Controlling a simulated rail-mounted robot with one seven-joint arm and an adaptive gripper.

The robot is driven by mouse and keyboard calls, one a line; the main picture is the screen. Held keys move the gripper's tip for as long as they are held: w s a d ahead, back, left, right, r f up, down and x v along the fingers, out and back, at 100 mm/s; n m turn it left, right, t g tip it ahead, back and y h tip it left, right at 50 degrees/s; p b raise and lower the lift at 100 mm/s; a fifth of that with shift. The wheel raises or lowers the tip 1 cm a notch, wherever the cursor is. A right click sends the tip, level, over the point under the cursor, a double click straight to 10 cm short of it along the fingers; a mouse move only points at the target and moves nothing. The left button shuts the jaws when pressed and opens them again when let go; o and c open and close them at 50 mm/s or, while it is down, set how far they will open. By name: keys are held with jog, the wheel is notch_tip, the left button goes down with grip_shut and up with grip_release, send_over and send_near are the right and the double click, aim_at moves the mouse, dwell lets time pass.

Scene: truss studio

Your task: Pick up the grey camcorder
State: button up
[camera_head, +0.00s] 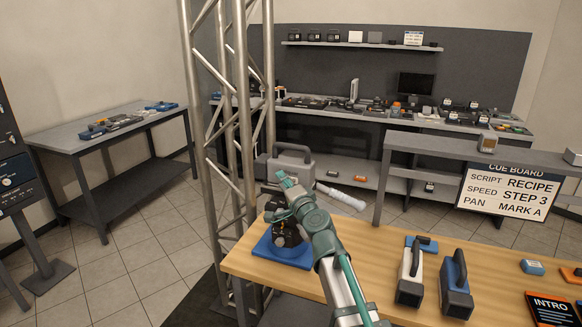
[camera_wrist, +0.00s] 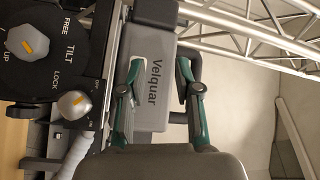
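The grey camcorder (camera_head: 297,160) has a top handle and sits on a black pan-and-tilt head (camera_head: 287,232) on a blue base (camera_head: 275,250) at the table's left end. In the wrist view its grey side, lettered "Velquar" (camera_wrist: 153,62), fills the middle, with a dark handle at its right. My gripper (camera_head: 284,180) is in front of the camcorder. In the wrist view my gripper (camera_wrist: 159,72) has its green fingers spread, the left one overlapping the body and the right one beside its edge near the handle. I see no firm contact.
A pale pan handle (camera_head: 342,197) sticks out right of the head. A white-and-black handled device (camera_head: 410,280) and a blue-and-black one (camera_head: 456,285) stand on the wooden table (camera_head: 370,238). A metal truss (camera_head: 228,120) rises close at the left. Table space between is clear.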

jog(key=m+t, duration=0.1)
jog(key=m, duration=0.1)
send_near(290, 148)
jog(key=w, duration=0.1)
jog(key=p+x, duration=0.3)
jog(key=x, duration=0.6)
jog(key=shift+w+a, duration=0.15)
jog(key=shift+a, duration=0.2)
jog(key=shift+w+a+p, duration=0.25)
jog(key=shift+w+p, duration=0.1)
jog(key=shift+w, duration=0.2)
grip_shut()
